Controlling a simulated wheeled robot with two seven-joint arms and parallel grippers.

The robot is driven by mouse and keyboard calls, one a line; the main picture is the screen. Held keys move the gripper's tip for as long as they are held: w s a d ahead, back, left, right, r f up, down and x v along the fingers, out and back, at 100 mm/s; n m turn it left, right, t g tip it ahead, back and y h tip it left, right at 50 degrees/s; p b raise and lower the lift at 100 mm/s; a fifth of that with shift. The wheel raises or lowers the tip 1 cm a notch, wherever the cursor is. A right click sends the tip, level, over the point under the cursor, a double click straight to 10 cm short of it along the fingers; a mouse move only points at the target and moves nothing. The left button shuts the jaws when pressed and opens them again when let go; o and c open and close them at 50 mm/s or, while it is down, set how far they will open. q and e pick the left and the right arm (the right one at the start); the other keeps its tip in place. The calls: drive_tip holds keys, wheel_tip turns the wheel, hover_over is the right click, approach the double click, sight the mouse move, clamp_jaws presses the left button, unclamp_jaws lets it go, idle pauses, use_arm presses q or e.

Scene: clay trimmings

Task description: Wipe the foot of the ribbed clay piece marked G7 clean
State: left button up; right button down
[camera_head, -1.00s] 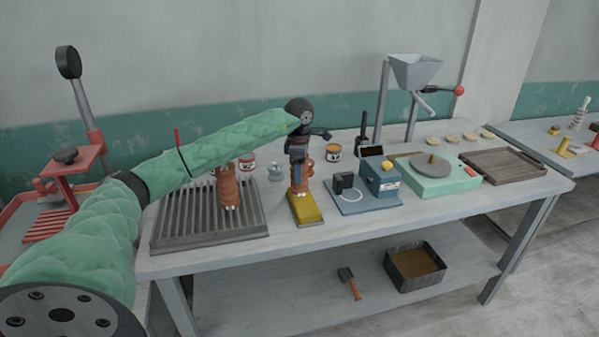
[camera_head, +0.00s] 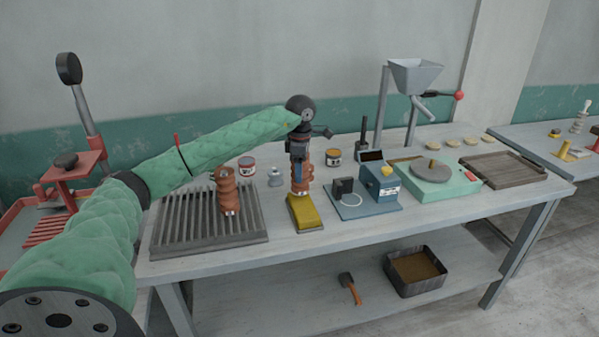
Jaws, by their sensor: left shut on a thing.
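My left gripper (camera_head: 299,172) points down and is shut on a ribbed reddish-brown clay piece (camera_head: 305,175), which it partly hides. The piece is upright over the back end of a yellow sponge (camera_head: 306,213) on the table. Its foot is at or just above the sponge; I cannot tell whether they touch. A second ribbed clay piece (camera_head: 227,187) stands on the slatted grey rack (camera_head: 165,240) to the left. Pale marks show low on both pieces, too small to read. My right gripper is out of view.
Right of the sponge are a blue box (camera_head: 381,188) on a mat and a green unit with a grey wheel (camera_head: 434,171). Jars (camera_head: 333,157) and a small grey weight (camera_head: 275,177) stand behind. The table's front strip is clear.

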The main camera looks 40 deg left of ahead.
use_arm(q)
drive_tip(key=shift+r+p, duration=0.8)
drive_tip(key=shift+r, duration=1.35)
